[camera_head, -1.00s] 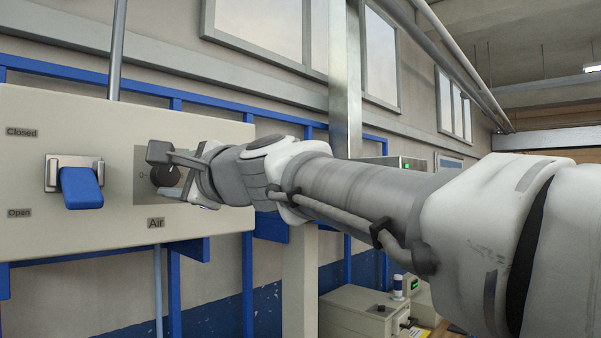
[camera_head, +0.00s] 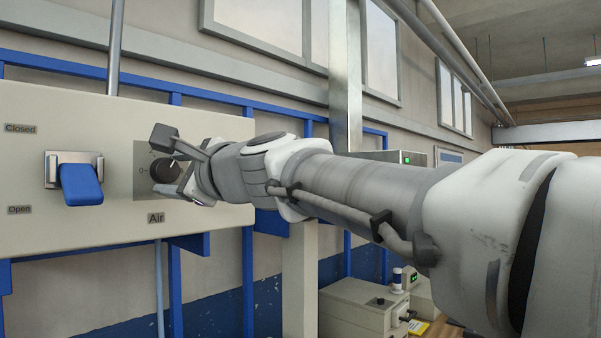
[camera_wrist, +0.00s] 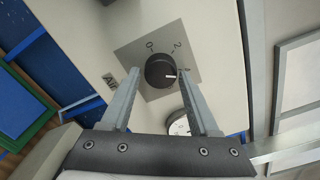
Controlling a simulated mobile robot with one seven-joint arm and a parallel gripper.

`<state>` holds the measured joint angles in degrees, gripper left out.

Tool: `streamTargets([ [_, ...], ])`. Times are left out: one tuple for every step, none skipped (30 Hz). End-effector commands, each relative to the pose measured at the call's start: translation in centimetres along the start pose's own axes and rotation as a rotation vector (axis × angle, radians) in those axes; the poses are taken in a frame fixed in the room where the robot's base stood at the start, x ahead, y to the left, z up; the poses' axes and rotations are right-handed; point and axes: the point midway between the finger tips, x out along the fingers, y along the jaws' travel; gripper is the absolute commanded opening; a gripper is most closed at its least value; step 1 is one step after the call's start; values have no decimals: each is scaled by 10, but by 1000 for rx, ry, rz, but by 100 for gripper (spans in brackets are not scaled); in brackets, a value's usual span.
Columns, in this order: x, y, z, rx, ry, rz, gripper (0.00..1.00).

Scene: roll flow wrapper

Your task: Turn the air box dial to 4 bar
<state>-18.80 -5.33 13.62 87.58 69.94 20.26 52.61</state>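The air dial (camera_head: 165,171) is a round black knob on a grey plate, above the "Air" label on the beige box. It also shows in the wrist view (camera_wrist: 159,72), with a white pointer mark toward the right finger. The "0" and "2" marks are readable there; the scale beyond "2" is largely hidden by that finger. My gripper (camera_head: 164,163) is at the dial, one finger above and one below in the head view. In the wrist view my gripper (camera_wrist: 158,71) is open, its fingertips on either side of the knob with small gaps.
A blue-handled lever (camera_head: 81,184) sits left of the dial between the "Closed" and "Open" labels. A round white gauge (camera_wrist: 180,126) is partly hidden behind the right finger. Blue rails (camera_head: 175,290) run behind the box.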

Motion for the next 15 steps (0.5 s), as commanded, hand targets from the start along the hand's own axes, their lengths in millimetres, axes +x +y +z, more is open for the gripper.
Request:
streamTargets([
  [0, 0, 0, 0, 0, 0, 72],
  [0, 0, 0, 0, 0, 0, 78],
  [0, 0, 0, 0, 0, 0, 80],
  [0, 0, 0, 0, 0, 0, 80],
  [0, 0, 0, 0, 0, 0, 80],
  [0, 0, 0, 0, 0, 0, 80],
  [0, 0, 0, 0, 0, 0, 80],
  [0, 0, 0, -1, 0, 0, 80],
  [0, 0, 0, -1, 0, 0, 80],
  [0, 0, 0, -1, 0, 0, 80],
  [0, 0, 0, -1, 0, -1, 80],
  [-1, 0, 0, -1, 0, -1, 80],
  [-3, 0, 0, -1, 0, -1, 80],
  [-5, 0, 0, -2, 0, -2, 80],
  [-8, 0, 0, -2, 0, -3, 80],
])
